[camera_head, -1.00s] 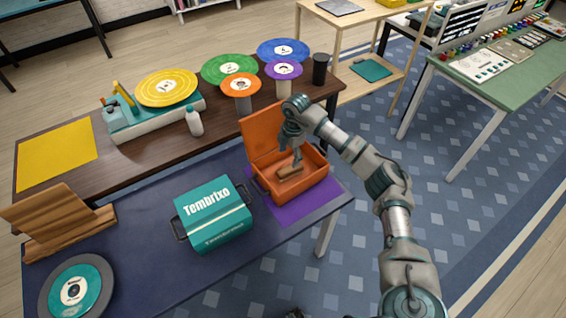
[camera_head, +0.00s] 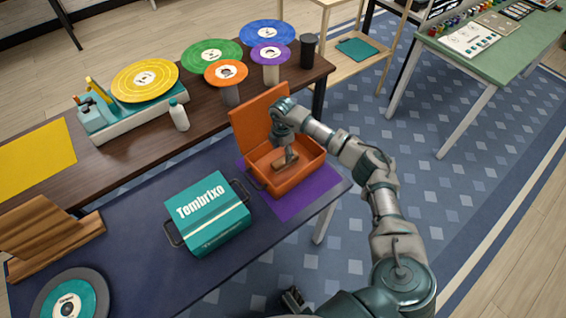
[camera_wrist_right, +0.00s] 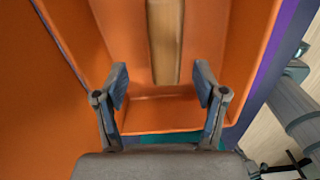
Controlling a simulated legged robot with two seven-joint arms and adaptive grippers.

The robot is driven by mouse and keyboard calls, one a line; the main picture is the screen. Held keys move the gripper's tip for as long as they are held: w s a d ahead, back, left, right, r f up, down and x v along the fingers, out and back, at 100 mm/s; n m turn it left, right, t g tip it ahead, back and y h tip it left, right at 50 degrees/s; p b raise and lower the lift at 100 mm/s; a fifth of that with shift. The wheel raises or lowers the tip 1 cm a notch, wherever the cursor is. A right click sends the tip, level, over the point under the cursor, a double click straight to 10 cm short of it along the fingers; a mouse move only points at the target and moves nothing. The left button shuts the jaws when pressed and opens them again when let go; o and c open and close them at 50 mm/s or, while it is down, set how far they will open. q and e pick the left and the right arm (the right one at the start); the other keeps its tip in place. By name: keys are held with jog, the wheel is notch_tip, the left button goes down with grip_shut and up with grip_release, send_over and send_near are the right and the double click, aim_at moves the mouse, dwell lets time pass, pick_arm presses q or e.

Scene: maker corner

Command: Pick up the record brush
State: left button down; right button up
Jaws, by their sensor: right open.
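The record brush (camera_wrist_right: 165,42) shows as a long wooden bar inside the open orange case (camera_head: 318,166). In the head view the brush (camera_head: 283,162) lies on the case floor, partly hidden by my right gripper (camera_head: 287,150). That gripper reaches down into the case from above. In the right wrist view its two fingers (camera_wrist_right: 161,88) are spread apart with nothing between them. The near end of the brush lies ahead of the fingers, roughly centred between them.
The case's raised lid (camera_head: 257,118) stands behind the gripper, and its walls surround it closely. A teal box (camera_head: 208,215) sits left of the case. A purple mat (camera_head: 300,203) lies under the case. Record stands and a white bottle (camera_head: 179,116) stand behind.

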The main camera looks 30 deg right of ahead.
jog(key=f, duration=0.3)
jog(key=d+f+b, duration=0.1)
jog(key=shift+s+f, duration=0.35)
jog(key=shift+f, duration=0.05)
jog(key=shift+w+d+f, duration=0.1)
jog(key=shift+f, duration=0.35)
jog(key=shift+a+r, duration=0.15)
jog(key=shift+a, duration=0.15)
jog(key=c, duration=1.1)
pick_arm(q)
jog(key=v, duration=0.3)
jog(key=shift+s+d+r, duration=0.1)
jog(key=shift+d+r, duration=0.1)
pick_arm(e)
jog(key=shift+c, duration=0.8)
